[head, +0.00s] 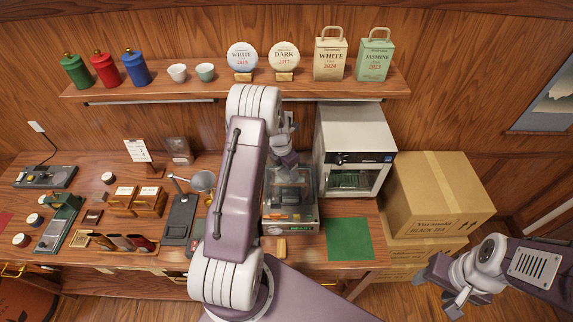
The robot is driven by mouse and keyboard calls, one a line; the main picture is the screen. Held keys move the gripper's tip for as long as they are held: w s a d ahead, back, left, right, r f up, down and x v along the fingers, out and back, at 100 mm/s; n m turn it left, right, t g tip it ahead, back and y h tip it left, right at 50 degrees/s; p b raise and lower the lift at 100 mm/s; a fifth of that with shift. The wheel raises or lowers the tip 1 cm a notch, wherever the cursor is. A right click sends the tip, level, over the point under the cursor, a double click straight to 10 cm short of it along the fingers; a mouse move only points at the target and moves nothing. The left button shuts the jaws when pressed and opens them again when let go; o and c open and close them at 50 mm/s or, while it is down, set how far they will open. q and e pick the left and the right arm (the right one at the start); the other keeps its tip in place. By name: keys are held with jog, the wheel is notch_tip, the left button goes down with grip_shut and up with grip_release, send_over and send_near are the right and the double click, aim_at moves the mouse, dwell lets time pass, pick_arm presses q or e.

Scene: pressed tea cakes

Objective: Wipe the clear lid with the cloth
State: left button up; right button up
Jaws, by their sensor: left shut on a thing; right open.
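A machine with a clear lid (291,194) stands on the counter right of centre, with a green display on its front. My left gripper (286,166) reaches down from above to the lid's back part. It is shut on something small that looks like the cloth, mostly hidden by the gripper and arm. I cannot tell whether the cloth touches the lid. My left arm covers the machine's left side. My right gripper (446,288) is open and empty, beyond the counter's right end at the lower right.
A white oven-like cabinet (351,140) stands close to the right of the machine. A green mat (350,239) lies in front of it. Cardboard boxes (432,190) are stacked at the right. A shelf (200,90) with tins, cups and tea packs runs above. Tools and trays fill the left counter.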

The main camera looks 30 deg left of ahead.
aim_at(287, 180)
pick_arm(q)
jog(key=shift+s+d+f+p, duration=0.1)
jog(key=shift+s+d+p, duration=0.45)
jog(key=shift+s, duration=0.55)
jog(key=shift+s+d, duration=0.45)
jog(key=shift+s, duration=0.1)
